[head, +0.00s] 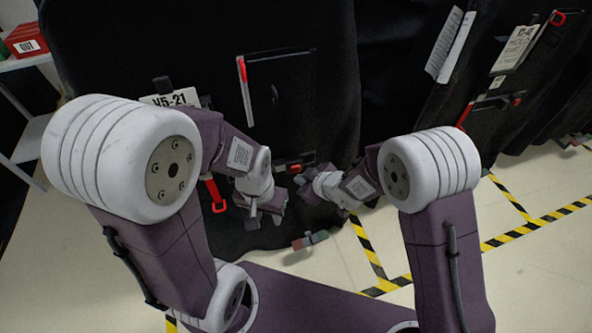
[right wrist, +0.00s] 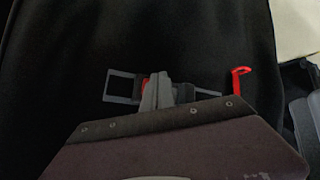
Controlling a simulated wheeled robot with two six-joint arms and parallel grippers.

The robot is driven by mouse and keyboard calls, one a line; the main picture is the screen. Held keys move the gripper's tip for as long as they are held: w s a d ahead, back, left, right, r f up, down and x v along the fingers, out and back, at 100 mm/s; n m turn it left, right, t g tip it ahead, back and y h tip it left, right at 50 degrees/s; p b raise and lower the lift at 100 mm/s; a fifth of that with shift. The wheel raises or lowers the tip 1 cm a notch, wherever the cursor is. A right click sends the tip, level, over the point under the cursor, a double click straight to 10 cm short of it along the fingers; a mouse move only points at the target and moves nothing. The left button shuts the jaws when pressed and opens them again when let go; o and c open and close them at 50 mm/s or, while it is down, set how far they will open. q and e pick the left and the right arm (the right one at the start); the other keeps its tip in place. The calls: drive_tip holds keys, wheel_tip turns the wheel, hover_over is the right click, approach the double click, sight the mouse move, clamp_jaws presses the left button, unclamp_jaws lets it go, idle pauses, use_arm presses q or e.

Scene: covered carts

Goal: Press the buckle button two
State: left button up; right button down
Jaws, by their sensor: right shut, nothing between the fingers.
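A buckle with a red button (head: 295,168) lies on the black cover of the cart in front of me. In the right wrist view it shows as a dark grey buckle (right wrist: 122,87) with a bit of red, partly hidden behind my fingers. My right gripper (head: 304,186) is shut and empty; in its wrist view the fingertips (right wrist: 157,78) lie over the buckle's middle, and I cannot tell whether they touch. My left gripper (head: 266,214) is lower and to the left, near the cover; its jaw opening is unclear. I cannot tell which buckle is number two.
A red hooked strap (head: 214,195) hangs at left; a red hook (right wrist: 240,82) shows in the wrist view. A label (head: 172,98) reads V5-21. Another covered cart (head: 545,85) stands at right. A small block (head: 310,240) lies low by the cover's hem. Striped floor at right is clear.

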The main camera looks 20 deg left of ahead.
drive_tip(key=shift+w, duration=0.1)
idle(0.6)
drive_tip(key=shift+w+a, duration=0.25)
drive_tip(key=shift+w+a+p, duration=0.3)
drive_tip(key=shift+w+p, duration=0.2)
drive_tip(key=shift+p, duration=0.15)
idle(0.6)
idle(0.3)
drive_tip(key=shift+s+d+b, duration=0.4)
drive_tip(key=shift+s+d, duration=0.15)
drive_tip(key=shift+s, duration=0.3)
drive_tip(key=s+d, duration=0.1)
drive_tip(key=s, duration=0.1)
drive_tip(key=s+d+b, duration=0.1)
drive_tip(key=s, duration=0.1)
drive_tip(key=shift+d, duration=0.4)
